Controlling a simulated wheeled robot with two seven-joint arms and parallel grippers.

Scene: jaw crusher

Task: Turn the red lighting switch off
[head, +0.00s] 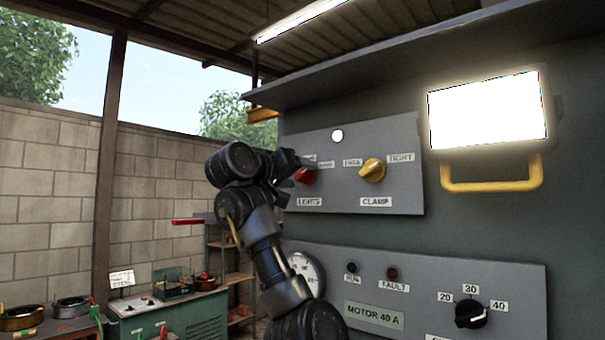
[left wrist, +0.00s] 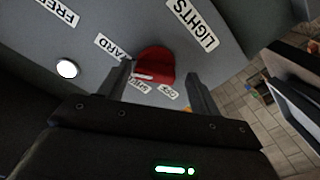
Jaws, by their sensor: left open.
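The red lighting switch (head: 306,177) is a round knob on the upper grey panel, above a LIGHTS label (head: 310,202). My left gripper (head: 297,163) is at the switch and partly covers it and its upper labels in the head view. In the left wrist view the red switch (left wrist: 155,64) lies between and just beyond the open fingertips (left wrist: 160,72). A pale pointer line shows on the knob's lower edge. I cannot tell whether the fingers touch it. My right gripper is in neither view.
A yellow CLAMP knob (head: 373,169) sits right of the switch, with a white lamp (head: 337,135) above. A bright floodlight (head: 487,110) with a yellow handle juts out at right. A lower panel (head: 525,290) holds a black dial (head: 470,314). A green bench (head: 190,318) stands at lower left.

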